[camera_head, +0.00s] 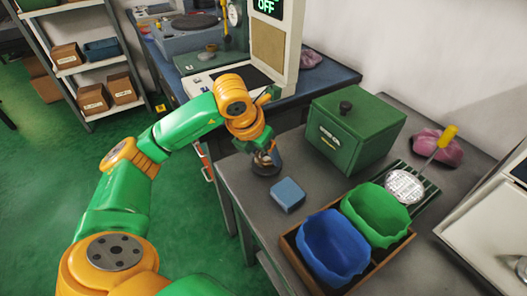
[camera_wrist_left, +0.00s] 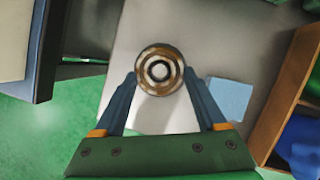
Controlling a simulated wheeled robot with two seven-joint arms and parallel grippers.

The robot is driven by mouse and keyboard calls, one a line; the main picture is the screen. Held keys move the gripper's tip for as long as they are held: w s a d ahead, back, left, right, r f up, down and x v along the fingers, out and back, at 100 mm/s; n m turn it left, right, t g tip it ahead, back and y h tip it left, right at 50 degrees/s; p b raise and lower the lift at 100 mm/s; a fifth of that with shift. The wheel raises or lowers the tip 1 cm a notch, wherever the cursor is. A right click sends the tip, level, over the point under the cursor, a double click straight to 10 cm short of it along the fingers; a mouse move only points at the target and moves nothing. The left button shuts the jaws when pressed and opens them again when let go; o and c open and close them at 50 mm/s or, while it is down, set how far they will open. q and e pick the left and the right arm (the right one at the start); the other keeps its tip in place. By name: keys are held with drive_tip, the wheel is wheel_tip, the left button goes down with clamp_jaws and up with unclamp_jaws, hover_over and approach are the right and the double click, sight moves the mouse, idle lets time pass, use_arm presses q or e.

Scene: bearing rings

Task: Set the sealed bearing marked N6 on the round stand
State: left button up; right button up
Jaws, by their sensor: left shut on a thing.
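My left gripper (camera_head: 266,152) is over the near-left part of the grey table, pointing down, and is shut on a round bearing. The bearing (camera_wrist_left: 160,70) shows in the left wrist view as concentric brown, pale and dark rings between the fingertips (camera_wrist_left: 160,78); no N6 mark can be read. In the head view a dark round base (camera_head: 265,169), which looks like the round stand, is right below the fingers. I cannot tell whether the bearing touches it. The fingers hide most of the bearing in the head view. My right gripper is not in view.
A blue block (camera_head: 288,194) lies close to the right of the gripper. A wooden tray (camera_head: 379,262) holds a blue bin (camera_head: 334,246) and a green bin (camera_head: 376,216). A lidded green box (camera_head: 355,131) stands behind.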

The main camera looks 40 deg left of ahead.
use_arm(q)
drive_tip(key=shift+f+b, duration=0.5)
drive_tip(key=shift+f, duration=0.05)
idle(0.4)
drive_tip(key=o, duration=1.3)
drive_tip(key=shift+r, duration=0.1)
wheel_tip(320, 180, up, 7)
drive_tip(key=p, duration=0.6)
